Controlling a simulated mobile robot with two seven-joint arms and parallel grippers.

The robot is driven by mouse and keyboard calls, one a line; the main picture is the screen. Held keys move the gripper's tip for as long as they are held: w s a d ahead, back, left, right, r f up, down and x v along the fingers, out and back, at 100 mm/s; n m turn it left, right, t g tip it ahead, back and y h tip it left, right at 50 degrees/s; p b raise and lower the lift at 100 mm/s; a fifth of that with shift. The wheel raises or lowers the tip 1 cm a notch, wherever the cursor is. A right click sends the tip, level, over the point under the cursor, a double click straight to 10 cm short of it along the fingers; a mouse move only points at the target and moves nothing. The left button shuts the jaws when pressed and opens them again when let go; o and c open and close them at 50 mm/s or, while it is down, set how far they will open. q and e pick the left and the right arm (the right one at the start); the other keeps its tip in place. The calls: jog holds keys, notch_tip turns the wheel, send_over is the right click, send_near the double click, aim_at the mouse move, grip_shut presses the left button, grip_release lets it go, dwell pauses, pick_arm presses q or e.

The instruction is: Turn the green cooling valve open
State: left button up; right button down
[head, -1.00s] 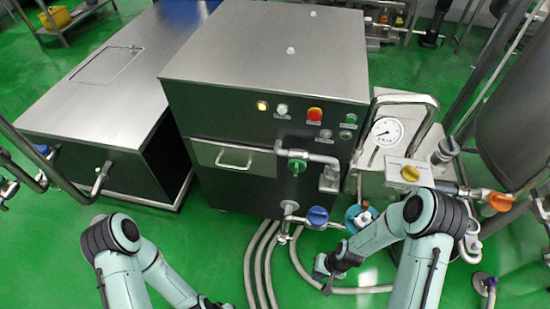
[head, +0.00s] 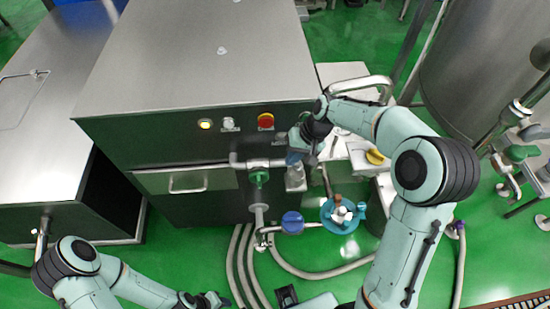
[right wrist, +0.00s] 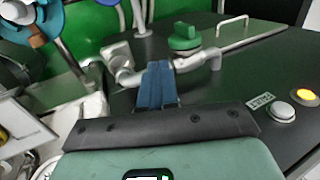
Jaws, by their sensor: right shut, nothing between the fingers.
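A green valve handle (head: 259,177) sits on the silver pipe at the front of the dark cabinet. In the right wrist view the green handle (right wrist: 185,37) stands beyond my fingertips, apart from them. My right gripper (head: 294,154) is beside the pipe, to the right of the handle. Its blue fingers (right wrist: 157,85) are together and empty, in front of the pipe. The handle's exact turn angle is hard to tell. My left gripper (head: 214,299) is low at the bottom edge, far from the valve; its jaws are too small to read.
A blue valve (head: 291,222) is below the green one, with grey hoses (head: 240,262) running on the floor. A blue container (head: 341,216) stands to its right. The cabinet front has a yellow lamp (head: 205,124) and a red button (head: 265,121). Another green handle (head: 520,152) is far right.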

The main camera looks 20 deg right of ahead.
aim_at(259, 180)
jog(key=w+a+f, duration=0.1)
jog(key=a+f, duration=0.6)
jog(key=f, duration=0.1)
jog(key=shift+w+f+p, duration=0.3)
jog(key=shift+p, duration=0.1)
jog(key=shift+a, duration=0.1)
jog(key=shift+s+a+r, duration=0.1)
jog(key=shift+s, duration=0.05)
